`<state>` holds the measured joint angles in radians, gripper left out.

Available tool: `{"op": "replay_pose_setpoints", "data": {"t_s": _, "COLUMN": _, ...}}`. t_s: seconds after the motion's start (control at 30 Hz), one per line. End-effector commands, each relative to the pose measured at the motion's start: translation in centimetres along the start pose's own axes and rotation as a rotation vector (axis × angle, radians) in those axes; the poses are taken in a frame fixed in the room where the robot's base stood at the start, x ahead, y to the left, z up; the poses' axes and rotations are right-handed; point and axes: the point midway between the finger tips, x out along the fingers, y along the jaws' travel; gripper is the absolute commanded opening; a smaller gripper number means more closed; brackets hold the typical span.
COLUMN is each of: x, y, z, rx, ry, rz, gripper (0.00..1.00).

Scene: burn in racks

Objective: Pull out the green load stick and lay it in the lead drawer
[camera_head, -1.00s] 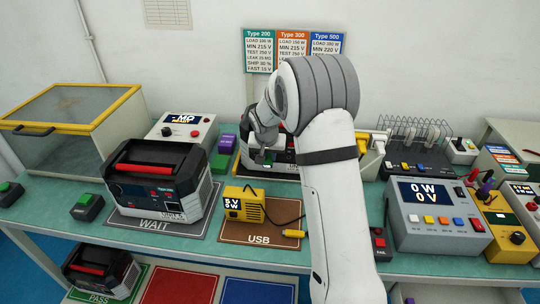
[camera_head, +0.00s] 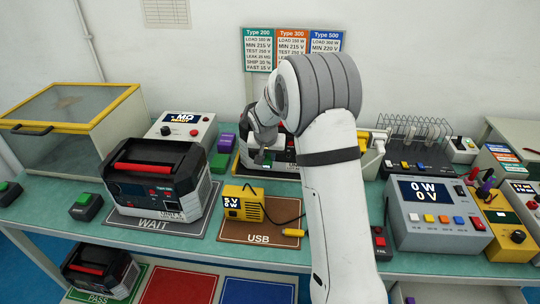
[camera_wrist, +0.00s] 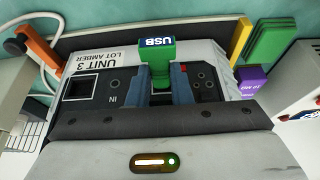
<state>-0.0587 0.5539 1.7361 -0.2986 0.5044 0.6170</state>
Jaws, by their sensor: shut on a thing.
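The green load stick, marked USB, shows in the wrist view (camera_wrist: 157,62). My gripper (camera_wrist: 163,82) is shut on it, with a dark finger on each side. Behind it is the front panel of Unit 3 (camera_wrist: 95,88), marked LOT AMBER, with sockets. I cannot tell whether the stick's end is still in a socket. In the head view my gripper (camera_head: 263,157) is in front of this unit (camera_head: 281,153), which my arm partly hides. A pale drawer-like edge (camera_head: 450,293) shows below the bench at bottom right; I cannot tell if it is the lead drawer.
A black unit (camera_head: 155,180) stands on the WAIT mat to the left. A yellow USB meter (camera_head: 243,204) with a cable sits on the brown USB mat (camera_head: 260,231) in front. A grey load box (camera_head: 437,222) stands to the right.

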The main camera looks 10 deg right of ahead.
Motion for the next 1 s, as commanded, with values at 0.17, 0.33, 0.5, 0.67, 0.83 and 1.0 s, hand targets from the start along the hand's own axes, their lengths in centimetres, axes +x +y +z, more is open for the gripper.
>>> {"op": "replay_pose_setpoints", "data": {"t_s": 0.17, "x": -0.06, "y": -0.04, "z": 0.23, "rx": -0.001, "ry": 0.0, "rz": 0.0, "gripper": 0.0}}
{"op": "replay_pose_setpoints", "data": {"t_s": 0.33, "x": -0.13, "y": -0.06, "z": 0.43, "rx": -0.001, "ry": 0.0, "rz": -0.001, "gripper": 0.0}}
{"op": "replay_pose_setpoints", "data": {"t_s": 0.5, "x": -0.2, "y": -0.08, "z": 0.61, "rx": -0.001, "ry": 0.001, "rz": -0.001, "gripper": 0.0}}
{"op": "replay_pose_setpoints", "data": {"t_s": 0.67, "x": -0.28, "y": -0.09, "z": 0.71, "rx": -0.001, "ry": 0.001, "rz": -0.001, "gripper": 0.0}}
{"op": "replay_pose_setpoints", "data": {"t_s": 0.83, "x": -0.31, "y": -0.1, "z": 0.7, "rx": -0.001, "ry": 0.001, "rz": -0.001, "gripper": 0.0}}
{"op": "replay_pose_setpoints", "data": {"t_s": 1.0, "x": -0.31, "y": -0.11, "z": 0.71, "rx": -0.001, "ry": 0.001, "rz": -0.001, "gripper": 0.0}}
